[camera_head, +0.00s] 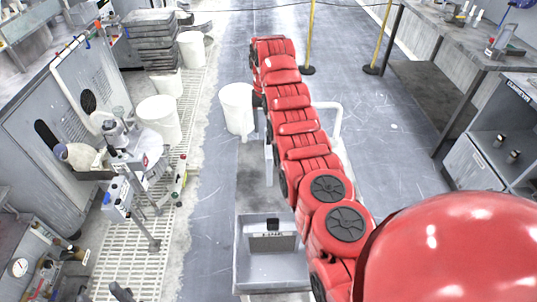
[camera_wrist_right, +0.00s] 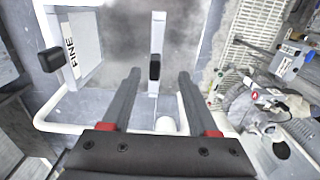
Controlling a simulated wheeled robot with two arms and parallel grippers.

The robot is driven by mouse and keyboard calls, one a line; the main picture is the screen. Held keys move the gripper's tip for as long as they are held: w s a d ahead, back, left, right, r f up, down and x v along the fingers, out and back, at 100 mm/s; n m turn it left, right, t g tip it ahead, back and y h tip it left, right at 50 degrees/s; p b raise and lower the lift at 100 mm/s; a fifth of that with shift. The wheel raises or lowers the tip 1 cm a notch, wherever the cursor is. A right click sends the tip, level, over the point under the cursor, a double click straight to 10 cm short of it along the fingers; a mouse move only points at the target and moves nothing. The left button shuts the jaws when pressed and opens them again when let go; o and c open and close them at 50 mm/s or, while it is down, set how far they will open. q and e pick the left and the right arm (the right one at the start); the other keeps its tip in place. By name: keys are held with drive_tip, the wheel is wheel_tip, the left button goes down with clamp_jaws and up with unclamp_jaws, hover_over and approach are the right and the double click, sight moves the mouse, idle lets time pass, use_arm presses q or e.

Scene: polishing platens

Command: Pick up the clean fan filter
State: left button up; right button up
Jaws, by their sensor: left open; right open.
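In the right wrist view, my right gripper (camera_wrist_right: 158,88) is open, with two long grey fingers and nothing between them. Beyond the fingers are a white panel marked FINE (camera_wrist_right: 85,48) with a black knob, and a narrow white part (camera_wrist_right: 157,30) with a black block. In the head view, a grey panel with a dark handle and a blurred label (camera_head: 265,243) stands in a grey tray. I cannot tell which part is the clean fan filter. My red arm hides my right gripper there.
A white bucket (camera_head: 237,108) stands left of my red arm. The polishing station (camera_head: 140,160) is at the left, with grating below it. Benches (camera_head: 465,50) line the right side. A yellow post (camera_head: 310,35) stands on the floor. The blue-grey floor strip at centre left is clear.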

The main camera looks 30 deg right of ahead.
sight(268, 140)
drive_tip(key=shift+f, duration=0.9)
drive_tip(key=f+p, duration=0.2)
drive_tip(key=f, duration=0.1)
drive_tip(key=f+p, duration=0.1)
drive_tip(key=shift+s+d+f, duration=0.1)
drive_tip(key=shift+d+f, duration=0.15)
drive_tip(key=shift+d, duration=0.15)
drive_tip(key=shift+f, duration=0.5)
clamp_jaws()
